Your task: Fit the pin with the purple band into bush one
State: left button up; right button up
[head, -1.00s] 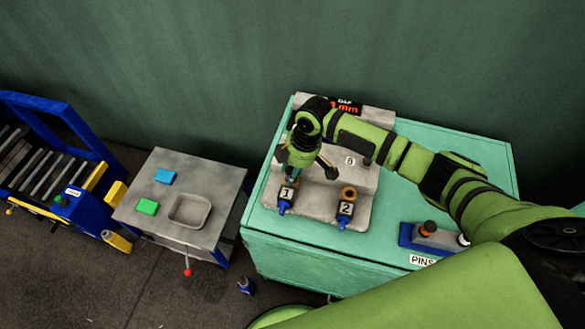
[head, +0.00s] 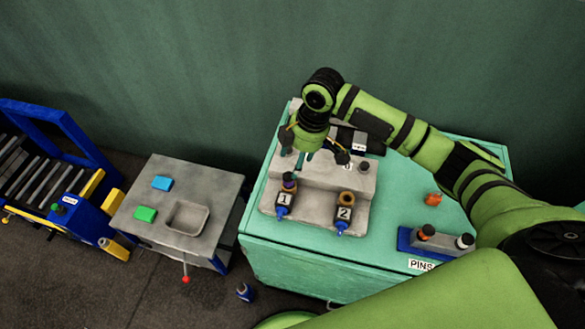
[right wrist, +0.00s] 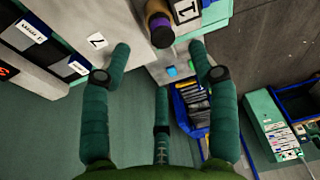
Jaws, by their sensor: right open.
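The pin with the purple band (head: 289,181) stands in bush one, the brown ring above the block labelled 1 (head: 284,199). In the right wrist view the purple band (right wrist: 162,36) shows at the brown bush, beyond my fingers. How deep the pin sits is hard to tell. My right gripper (head: 318,160) is open and empty, above and behind bush one, apart from the pin. Its spread fingers (right wrist: 162,75) also show in the right wrist view. Bush two (head: 347,196), above label 2, looks empty. My left gripper is not in view.
A blue pin rack (head: 407,241) marked PINS holds an orange-banded pin and a white-banded one. A small orange object (head: 433,198) lies on the green bench (head: 300,248). A grey table (head: 205,183) with a tray stands left.

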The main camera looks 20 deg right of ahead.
jog(key=shift+v, duration=1.75)
